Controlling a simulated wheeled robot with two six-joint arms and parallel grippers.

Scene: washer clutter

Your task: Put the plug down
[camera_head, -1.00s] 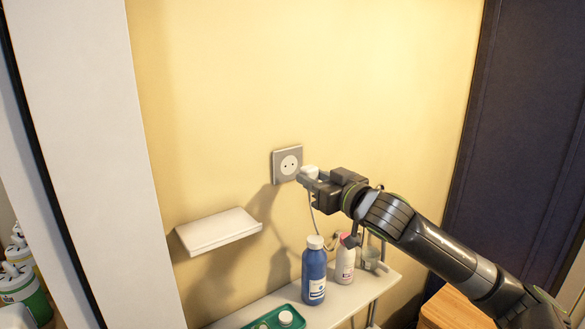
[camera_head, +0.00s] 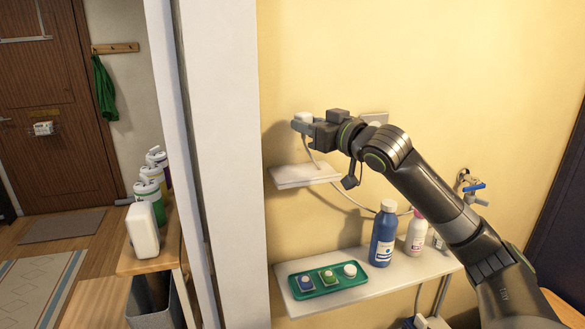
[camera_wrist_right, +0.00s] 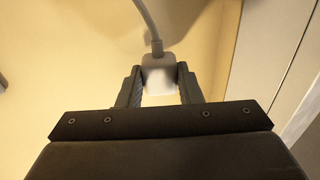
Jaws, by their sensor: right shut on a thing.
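My right gripper (camera_head: 305,124) is shut on the white plug (camera_head: 303,117) and holds it in the air above the small white wall shelf (camera_head: 305,176). In the right wrist view the plug (camera_wrist_right: 158,75) sits between the two dark fingers (camera_wrist_right: 159,88), with its grey cord (camera_wrist_right: 148,20) running away from it. In the head view the cord hangs from the plug and loops down to the right. The wall socket (camera_head: 374,118) is mostly hidden behind my right arm. The small shelf looks empty. My left gripper is not in view.
A lower white shelf (camera_head: 420,268) holds a green tray (camera_head: 345,283) with small items, a blue bottle (camera_head: 383,238) and a white bottle with a pink cap (camera_head: 416,235). A tap (camera_head: 470,186) is on the wall at right. A white wall edge (camera_head: 215,150) stands left of the small shelf.

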